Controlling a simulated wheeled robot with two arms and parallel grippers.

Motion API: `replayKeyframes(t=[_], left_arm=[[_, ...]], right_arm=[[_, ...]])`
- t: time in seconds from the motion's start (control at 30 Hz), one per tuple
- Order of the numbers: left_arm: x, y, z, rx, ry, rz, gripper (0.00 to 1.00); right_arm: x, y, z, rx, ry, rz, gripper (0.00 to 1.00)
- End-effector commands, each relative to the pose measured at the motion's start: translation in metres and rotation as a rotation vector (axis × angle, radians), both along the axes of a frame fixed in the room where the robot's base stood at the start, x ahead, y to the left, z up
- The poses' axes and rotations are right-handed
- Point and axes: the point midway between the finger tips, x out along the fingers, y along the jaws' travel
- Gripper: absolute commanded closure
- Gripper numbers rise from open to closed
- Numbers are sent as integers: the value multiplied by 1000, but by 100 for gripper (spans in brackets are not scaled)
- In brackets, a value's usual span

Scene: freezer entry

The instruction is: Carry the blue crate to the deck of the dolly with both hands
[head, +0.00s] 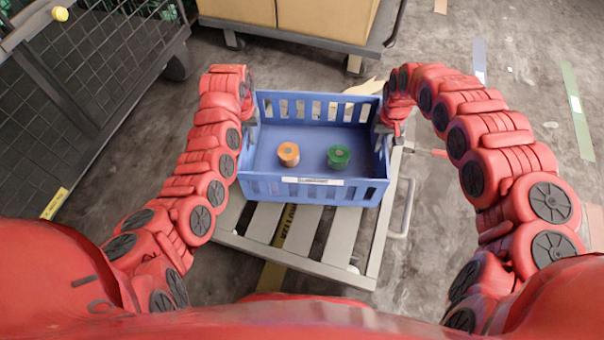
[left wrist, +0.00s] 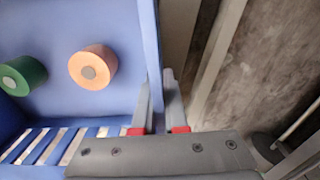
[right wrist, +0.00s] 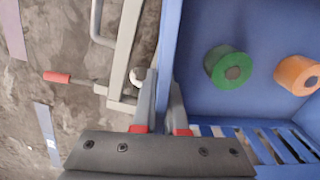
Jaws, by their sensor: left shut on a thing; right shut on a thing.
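The blue crate (head: 316,190) is held upright over the slatted grey dolly (head: 340,238). An orange roll (head: 288,154) and a green roll (head: 339,156) stand inside it. My left gripper (head: 249,120) is shut on the crate's left wall, which shows between its fingers in the left wrist view (left wrist: 150,40). My right gripper (head: 383,128) is shut on the crate's right wall, also seen in the right wrist view (right wrist: 169,40). Slats show in front of the crate; the deck beneath is hidden. I cannot tell whether the crate touches it.
A cart with cardboard boxes (head: 325,18) stands behind the crate. A dark mesh cage trolley (head: 85,75) stands at the left. A red-tipped lever (head: 440,153) and a grey handle (head: 405,208) stick out at the dolly's right. Floor at the right is mostly clear.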

Motion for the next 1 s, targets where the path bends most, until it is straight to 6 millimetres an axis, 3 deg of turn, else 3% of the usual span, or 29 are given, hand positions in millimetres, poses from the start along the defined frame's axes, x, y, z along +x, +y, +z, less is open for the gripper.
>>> replayKeyframes(t=[0.83, 0.87, 1.0], left_arm=[[0, 0, -51, 1, 0, 0, 100], [0, 0, -51, 1, 0, 0, 88], [0, 0, -48, 1, 0, 0, 63]], right_arm=[[1, 0, -51, 0, -3, 0, 100], [1, 0, -50, 0, -3, 0, 88], [1, 0, -48, 0, -2, 0, 63]])
